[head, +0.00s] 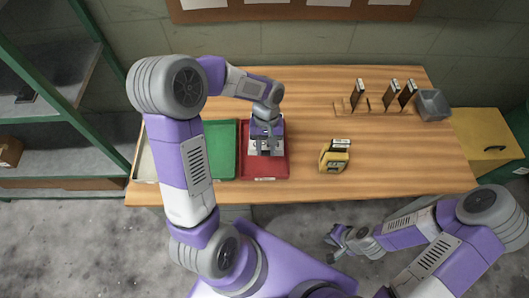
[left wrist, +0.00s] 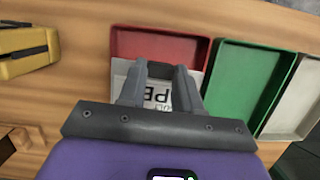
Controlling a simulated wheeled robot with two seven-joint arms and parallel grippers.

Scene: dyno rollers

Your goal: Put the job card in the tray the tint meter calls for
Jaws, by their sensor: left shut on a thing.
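My left gripper (head: 265,150) is over the red tray (head: 278,168), shut on the job card. In the left wrist view the white job card (left wrist: 158,100) with large black letters shows between and below the fingers (left wrist: 157,72), over the red tray (left wrist: 190,48). Whether the card touches the tray floor I cannot tell. The green tray (head: 222,150) and a pale tray (head: 146,165) stand to the left of it. A yellow device, likely the tint meter (head: 334,157), stands right of the red tray; its reading is not legible. My right gripper (head: 334,246) is open and empty, off the table's front.
A wooden rack (head: 375,106) with several dark upright pieces stands at the back right, beside a grey bin (head: 433,104). A yellow cabinet (head: 485,135) stands right of the table (head: 400,160). Green-framed shelves (head: 60,150) are at left. The table's right front is clear.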

